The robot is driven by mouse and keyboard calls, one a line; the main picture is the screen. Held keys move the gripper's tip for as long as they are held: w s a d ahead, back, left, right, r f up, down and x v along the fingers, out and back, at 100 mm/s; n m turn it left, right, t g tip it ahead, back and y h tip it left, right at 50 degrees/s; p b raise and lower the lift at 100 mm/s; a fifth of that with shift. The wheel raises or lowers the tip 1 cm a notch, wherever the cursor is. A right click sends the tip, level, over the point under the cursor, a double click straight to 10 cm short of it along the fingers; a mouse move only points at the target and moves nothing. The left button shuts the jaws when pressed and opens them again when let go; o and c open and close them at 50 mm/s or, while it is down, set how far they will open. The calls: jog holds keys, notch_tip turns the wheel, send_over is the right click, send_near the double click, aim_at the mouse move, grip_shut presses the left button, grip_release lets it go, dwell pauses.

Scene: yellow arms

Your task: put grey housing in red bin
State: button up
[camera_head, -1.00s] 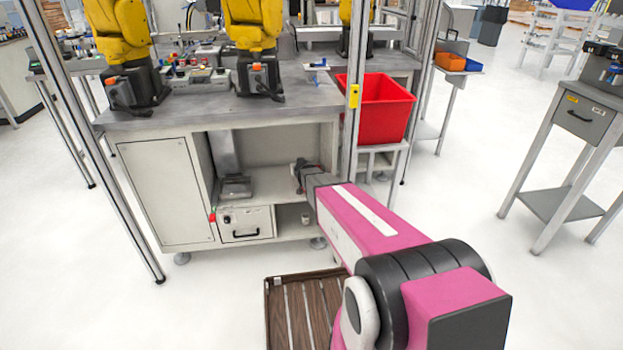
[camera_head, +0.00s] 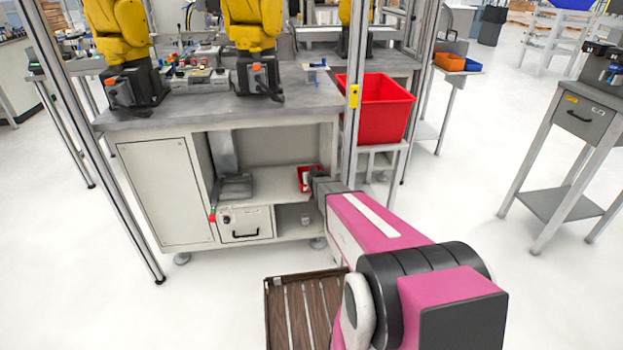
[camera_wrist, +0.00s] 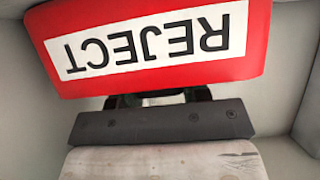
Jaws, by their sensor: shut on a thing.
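A small red bin (camera_head: 304,178) with a white label stands on the open shelf under the bench, just left of my gripper's end. In the wrist view the same red bin (camera_wrist: 150,78) is close, with REJECT upside down on its wall. My gripper (camera_wrist: 158,98) has its dark fingers running behind that wall, at the bin's edge. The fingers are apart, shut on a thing. The wall hides nearly all of it; only a thin grey strip shows between the fingers, which fits the grey housing. In the head view my gripper's tips are hidden.
The shelf (camera_head: 270,185) has cabinet walls close around my gripper. A drawer box (camera_head: 246,222) and a grey device (camera_head: 236,186) are to its left. A metal post (camera_head: 352,120) rises beside my arm. A larger red crate (camera_head: 385,108) stands right of the bench.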

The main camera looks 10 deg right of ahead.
jog(key=shift+f, duration=0.35)
jog(key=shift+f, duration=0.35)
jog(key=shift+f, duration=0.45)
jog(key=o, duration=0.9)
jog(key=shift+f, duration=0.15)
jog(key=shift+w, duration=0.1)
jog(key=shift+r, duration=0.65)
jog(key=s+r+g, duration=0.4)
jog(key=s, duration=0.8)
jog(key=s+r+g, duration=0.4)
jog(key=s, duration=0.9)
jog(key=s+r+g, duration=0.4)
jog(key=s, duration=0.8)
jog(key=shift+s+r, duration=0.15)
jog(key=shift+s, duration=0.1)
jog(key=shift+c, duration=0.3)
